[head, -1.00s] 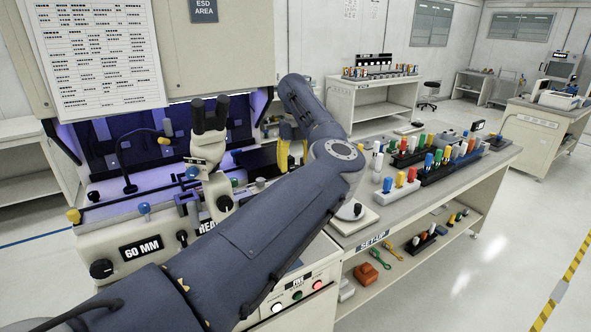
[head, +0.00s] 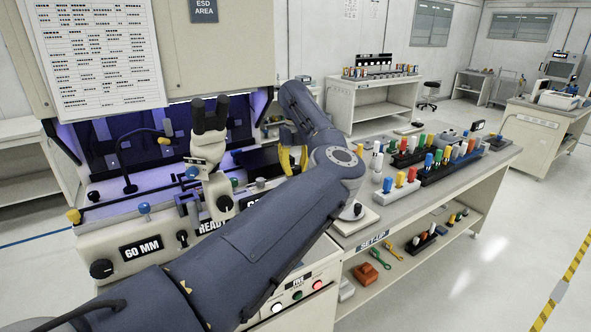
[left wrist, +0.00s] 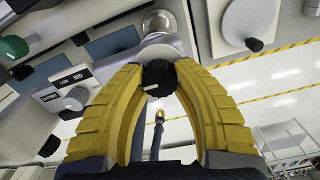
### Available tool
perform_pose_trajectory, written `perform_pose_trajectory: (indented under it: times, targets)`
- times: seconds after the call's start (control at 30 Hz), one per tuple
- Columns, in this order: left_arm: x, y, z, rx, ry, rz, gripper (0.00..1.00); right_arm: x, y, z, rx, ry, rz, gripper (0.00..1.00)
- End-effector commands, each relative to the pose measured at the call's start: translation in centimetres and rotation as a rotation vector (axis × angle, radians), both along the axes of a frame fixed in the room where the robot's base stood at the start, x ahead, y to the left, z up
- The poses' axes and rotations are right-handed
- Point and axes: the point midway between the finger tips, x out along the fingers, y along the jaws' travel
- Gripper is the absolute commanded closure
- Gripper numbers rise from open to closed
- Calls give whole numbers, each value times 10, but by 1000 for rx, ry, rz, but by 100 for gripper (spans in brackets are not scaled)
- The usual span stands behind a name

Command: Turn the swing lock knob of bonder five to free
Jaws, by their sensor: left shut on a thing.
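In the left wrist view, a black round knob (left wrist: 158,78) with a white mark on its face sits on a grey bracket (left wrist: 165,47). My left gripper (left wrist: 160,72) has its two yellow fingers closed on the knob from both sides. In the head view the same yellow fingers of my left gripper (head: 291,160) show beyond my forearm, at the right end of the bonder (head: 118,237). There my arm hides the knob. I cannot read a label for the held knob. My right gripper is in neither current view.
In the left wrist view, a small knob (left wrist: 76,98) stands by the LOW and MID labels, and a green knob (left wrist: 13,48) is at the left. In the head view, a microscope (head: 208,150) stands left of my arm. The side bench (head: 420,200) holds several coloured-handled tools.

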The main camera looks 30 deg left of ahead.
Motion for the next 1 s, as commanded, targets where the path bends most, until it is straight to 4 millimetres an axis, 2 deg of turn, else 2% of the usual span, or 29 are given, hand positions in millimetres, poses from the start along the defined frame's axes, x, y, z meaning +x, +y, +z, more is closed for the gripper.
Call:
perform_pose_trajectory:
  times: [0.03, 0.13, 0.57, 1.0]
  targets:
    - [0, 0, 0, 0, 0, 0, 90, 0, 0, 0, 0, 0, 0, 100]
    - [0, 0, 0, 0, 0, 0, 100, 0, 0, 0, 0, 0, 0, 100]
    - [0, 0, -1, -1, 1, 49, 100, 0, 0, 0, 0, 0, 0, 100]
    - [1, -1, -1, -2, 1, 400, 100, 0, 0, 0, 0, 0, 0, 100]
